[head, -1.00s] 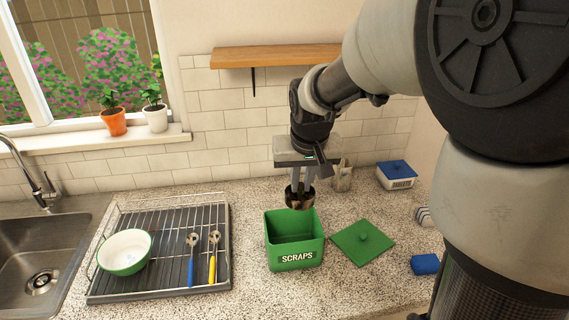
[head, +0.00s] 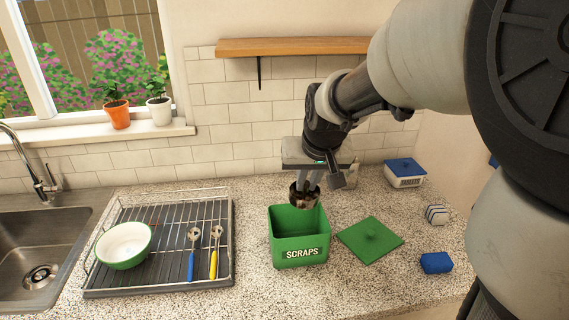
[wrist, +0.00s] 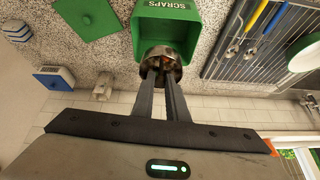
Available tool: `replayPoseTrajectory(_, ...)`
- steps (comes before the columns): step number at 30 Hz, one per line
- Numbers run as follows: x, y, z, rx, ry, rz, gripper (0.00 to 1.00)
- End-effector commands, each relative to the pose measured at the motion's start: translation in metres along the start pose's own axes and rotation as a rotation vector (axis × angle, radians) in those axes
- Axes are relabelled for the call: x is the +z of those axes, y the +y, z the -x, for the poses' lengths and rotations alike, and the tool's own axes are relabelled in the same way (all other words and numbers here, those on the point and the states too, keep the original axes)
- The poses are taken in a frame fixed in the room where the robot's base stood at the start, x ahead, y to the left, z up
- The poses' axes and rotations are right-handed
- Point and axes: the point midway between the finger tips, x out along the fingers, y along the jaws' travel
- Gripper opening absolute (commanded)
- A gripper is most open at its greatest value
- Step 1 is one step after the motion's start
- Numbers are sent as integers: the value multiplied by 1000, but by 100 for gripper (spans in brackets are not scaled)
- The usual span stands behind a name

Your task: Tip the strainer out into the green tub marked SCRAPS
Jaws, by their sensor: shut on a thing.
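The strainer (head: 303,196) is a small dark metal cup. It hangs at the back rim of the open green tub marked SCRAPS (head: 299,252), tilted a little toward my body camera. My gripper (head: 309,183) is shut on the strainer from above and behind. In the wrist view the gripper fingers (wrist: 162,88) meet the strainer (wrist: 147,61), and bits of orange and brown show inside it. The tub (wrist: 202,20) lies just beyond it there. The tub's floor is mostly hidden, and I cannot tell whether anything lies in it.
A green lid (head: 369,240) lies right of the tub. A blue sponge (head: 436,263), a striped block (head: 437,215) and a blue-lidded box (head: 404,173) stand farther right. A dish rack (head: 160,278) with a bowl (head: 124,246) and two utensils is left. A shelf (head: 290,47) hangs above.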

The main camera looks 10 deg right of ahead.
Motion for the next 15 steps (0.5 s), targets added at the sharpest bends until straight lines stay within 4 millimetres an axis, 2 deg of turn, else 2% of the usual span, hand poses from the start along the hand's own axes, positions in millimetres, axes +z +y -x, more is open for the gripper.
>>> replayPoseTrajectory(15, 2, 0, -3, -49, 129, -21, 0)
